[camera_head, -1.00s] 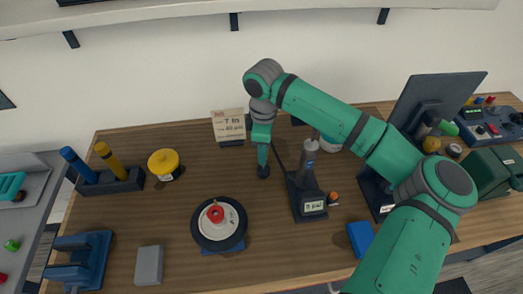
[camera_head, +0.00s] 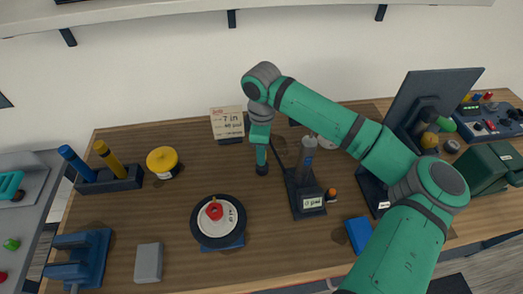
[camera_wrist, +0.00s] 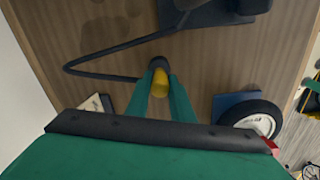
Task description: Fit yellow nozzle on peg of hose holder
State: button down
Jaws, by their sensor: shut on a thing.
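My gripper (camera_head: 262,166) points down just above the wooden table, left of the dark pump (camera_head: 307,202) with its grey upright cylinder and small display. In the wrist view my gripper (camera_wrist: 160,95) is shut on the yellow nozzle (camera_wrist: 160,80), whose far end has a black collar. A black hose (camera_wrist: 85,68) loops from the collar toward the pump's dark base (camera_wrist: 215,12) at the top. In the head view the nozzle is hidden by the fingers. I cannot make out the hose holder's peg in either view.
A wheel (camera_head: 218,222) on a blue block lies front left of my gripper. A sign card (camera_head: 227,123) stands behind it. A yellow-lidded jar (camera_head: 163,161) is at left. A small orange-topped item (camera_head: 331,195) is beside the pump. A dark panel (camera_head: 432,98) stands at right.

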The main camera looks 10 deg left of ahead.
jog(key=shift+f, duration=0.6)
jog(key=c, duration=1.5)
grip_release()
jog(key=shift+o, duration=0.2)
